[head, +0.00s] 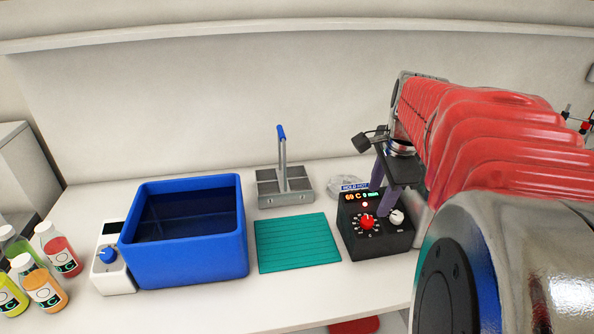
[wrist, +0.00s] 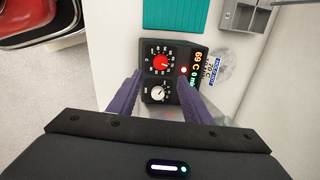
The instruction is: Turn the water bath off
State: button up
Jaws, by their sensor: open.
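A black control box (head: 376,243) stands on the counter at the right, with a red dial (head: 367,222), a white knob (head: 397,216), a lit display reading 69 C and 0 min, and a lit red light. In the wrist view the red dial (wrist: 162,62) and white knob (wrist: 158,94) face me. A blue tub (head: 190,262) of dark liquid stands at the left, beside a white unit (head: 113,272) with a blue knob and a dark display. My gripper (head: 380,198) is open and empty above the black box; its purple fingers (wrist: 160,77) straddle the box's face.
A teal mat (head: 297,243) lies between the tub and the box. A grey metal stand (head: 286,187) with a blue-topped handle is behind it. A clear dish (head: 345,187) sits behind the box. Several juice bottles (head: 62,252) stand at far left. The front counter is clear.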

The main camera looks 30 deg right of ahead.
aim_at(369, 220)
jog(key=x, duration=0.9)
jog(key=shift+w+f, duration=0.1)
jog(key=shift+f, duration=0.25)
jog(key=shift+c, duration=0.6)
jog(key=c, duration=0.9)
